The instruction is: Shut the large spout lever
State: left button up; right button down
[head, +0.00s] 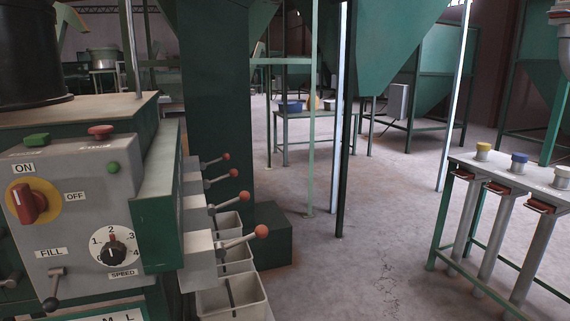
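Several spout levers with red-orange ball knobs stick out to the right from grey spout boxes on the side of the green machine. The nearest and biggest lever (240,239) ends in an orange ball and points right and slightly up. It sits on the nearest grey spout box (198,262), above the nearest bin (233,301). The other levers (228,204) behind it point the same way. Neither of my grippers is in view.
A grey control panel (75,215) with a red switch, speed dial and FILL lever stands close at left. Light bins line the floor under the spouts. A rack of capped tubes (505,175) stands at right. The concrete floor (365,255) between is clear.

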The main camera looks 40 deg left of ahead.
aim_at(226, 156)
jog(key=i+l+z, duration=0.25)
jog(key=i+z, duration=0.3)
jog(key=i+l+u, duration=0.15)
jog(key=i+u, duration=0.3)
jog(key=i, duration=0.15)
jog(key=i+u, duration=0.15)
jog(key=u, duration=0.25)
jog(key=i+u, duration=0.2)
jog(key=u, duration=0.15)
jog(key=i+l+u, duration=0.1)
jog(key=u, duration=0.3)
jog(key=i+l+u, duration=0.15)
jog(key=u, duration=0.2)
jog(key=i+l+u, duration=0.1)
jog(key=i+u, duration=0.15)
jog(key=u, duration=0.2)
jog(key=i+l+u, duration=0.2)
jog(key=u, duration=0.3)
jog(key=i+l+u, duration=0.15)
jog(key=u, duration=0.3)
jog(key=i+l+u, duration=0.1)
jog(key=l+u, duration=0.35)
jog(key=i+l+u, duration=0.1)
jog(key=l+u, duration=0.2)
